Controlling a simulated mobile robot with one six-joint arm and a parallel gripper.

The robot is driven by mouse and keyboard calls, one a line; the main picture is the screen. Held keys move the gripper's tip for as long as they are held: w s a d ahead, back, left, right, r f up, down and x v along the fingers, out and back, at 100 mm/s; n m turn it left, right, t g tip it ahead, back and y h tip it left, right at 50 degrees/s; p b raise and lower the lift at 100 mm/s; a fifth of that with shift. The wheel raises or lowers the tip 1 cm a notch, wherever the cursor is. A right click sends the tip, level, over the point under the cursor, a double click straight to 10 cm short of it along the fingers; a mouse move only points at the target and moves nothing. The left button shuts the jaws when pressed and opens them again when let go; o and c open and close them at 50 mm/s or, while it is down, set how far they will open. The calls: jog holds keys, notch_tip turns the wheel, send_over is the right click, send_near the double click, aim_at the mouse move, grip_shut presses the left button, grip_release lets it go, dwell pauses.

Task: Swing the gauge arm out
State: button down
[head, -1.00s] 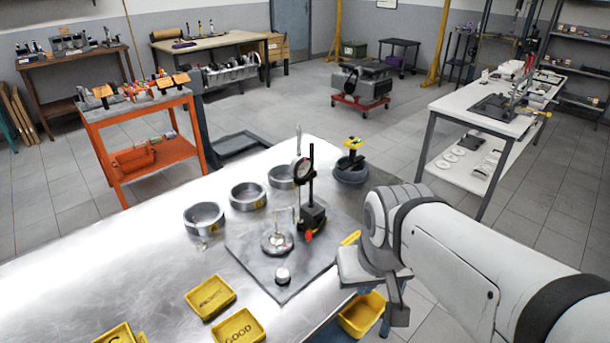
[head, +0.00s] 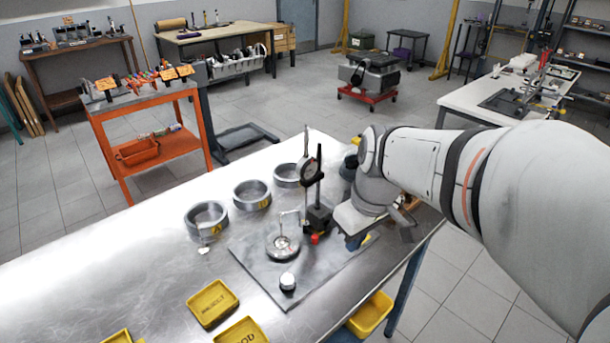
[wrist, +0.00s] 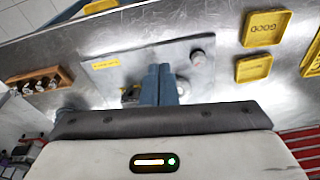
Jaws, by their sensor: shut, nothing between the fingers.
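The dial gauge (head: 309,169) is on a black upright stand (head: 318,205) with a red knob at its foot, on a grey plate (head: 330,275). A thin arm with a probe (head: 289,214) reaches left of the stand over a round silver piece (head: 283,247). My gripper (head: 353,242) is just right of the stand, low over the plate's right edge. Its blue fingers (wrist: 158,82) are shut and empty in the wrist view. The plate (wrist: 130,62) lies behind them there; the fingers hide most of the stand. I cannot tell whether they touch it.
Several metal rings (head: 252,195) stand left of the stand. A small silver knob (head: 288,282) sits on the plate's front corner. Yellow trays (head: 212,303) lie at the front of the metal bench, and a yellow bin (head: 370,315) is below its edge.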

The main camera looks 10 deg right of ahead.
jog(key=w+d+f+n+g+y, duration=0.1)
jog(key=w+d+f+n+y, duration=0.15)
jog(key=w+n, duration=0.45)
jog(key=w+d+f+n+g+y, duration=0.1)
jog(key=w+d+f+n, duration=0.1)
jog(key=w+d+n, duration=0.5)
jog(key=shift+m, duration=0.6)
jog(key=a+f+p, duration=0.1)
jog(key=a+f, duration=0.1)
jog(key=f, duration=0.1)
jog(key=w+a+f+p, duration=0.1)
jog(key=a+f, duration=0.1)
jog(key=f, duration=0.1)
jog(key=a+f, duration=0.3)
jog(key=shift+w+f+p, duration=0.2)
jog(key=shift+w+p, duration=0.1)
jog(key=shift+p, duration=0.1)
jog(key=a+p, duration=0.1)
jog(key=a, duration=0.2)
jog(key=shift+a, duration=0.15)
jog(key=shift+a+p, duration=0.3)
jog(key=shift+f, duration=0.1)
